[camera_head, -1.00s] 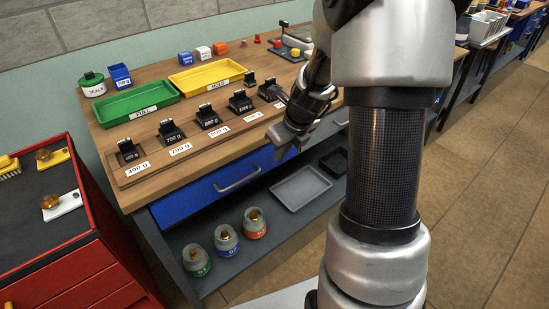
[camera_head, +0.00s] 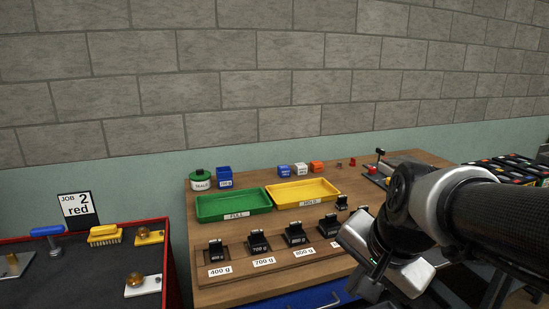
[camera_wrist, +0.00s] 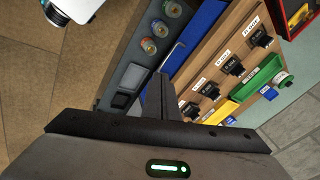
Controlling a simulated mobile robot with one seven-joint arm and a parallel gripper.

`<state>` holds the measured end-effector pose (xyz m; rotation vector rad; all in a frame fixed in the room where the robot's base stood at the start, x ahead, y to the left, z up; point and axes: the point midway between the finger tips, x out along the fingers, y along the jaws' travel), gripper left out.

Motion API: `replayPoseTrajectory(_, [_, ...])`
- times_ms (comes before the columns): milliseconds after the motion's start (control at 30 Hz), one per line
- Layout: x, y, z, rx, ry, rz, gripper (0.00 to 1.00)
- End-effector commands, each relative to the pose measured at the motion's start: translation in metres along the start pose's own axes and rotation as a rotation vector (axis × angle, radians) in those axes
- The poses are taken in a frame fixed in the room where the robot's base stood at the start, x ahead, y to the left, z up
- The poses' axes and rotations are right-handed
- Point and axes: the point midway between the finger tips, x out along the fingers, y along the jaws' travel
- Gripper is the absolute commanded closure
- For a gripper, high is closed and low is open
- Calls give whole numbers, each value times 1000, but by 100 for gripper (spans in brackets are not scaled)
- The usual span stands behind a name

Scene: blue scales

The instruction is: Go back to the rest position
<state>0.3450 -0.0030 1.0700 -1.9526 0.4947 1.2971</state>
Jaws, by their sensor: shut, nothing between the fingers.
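My gripper (camera_wrist: 158,98) is shut and empty in the wrist view, its fingers together in front of the workbench. In the head view my arm comes in from the right, and the gripper end (camera_head: 374,278) hangs at the bench's front edge, partly hidden by my own wrist. The wooden bench (camera_head: 225,298) carries black weights in a labelled rack, including the 400 g weight (camera_head: 216,250), the 700 g weight (camera_head: 258,241) and the 800 g weight (camera_head: 295,233). My arm hides the rack's right end.
A green FULL tray (camera_head: 233,217) and a yellow HOLD tray (camera_head: 305,203) stand behind the rack. A SEALS jar (camera_head: 200,181) and small blocks are at the back. A red cabinet (camera_head: 172,270) is at left. The wrist view shows jars (camera_wrist: 148,46) on a lower shelf and open floor.

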Motion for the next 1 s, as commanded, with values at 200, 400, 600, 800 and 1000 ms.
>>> replayPoseTrajectory(200, [-36,22,30,-526,58,14,100])
replayPoseTrajectory(400, [-68,34,42,-864,92,47,100])
replayPoseTrajectory(600, [-107,18,31,-852,88,47,100])
replayPoseTrajectory(800, [-156,-2,18,-850,89,46,100])
replayPoseTrajectory(1000, [-195,-18,9,-849,88,46,100])
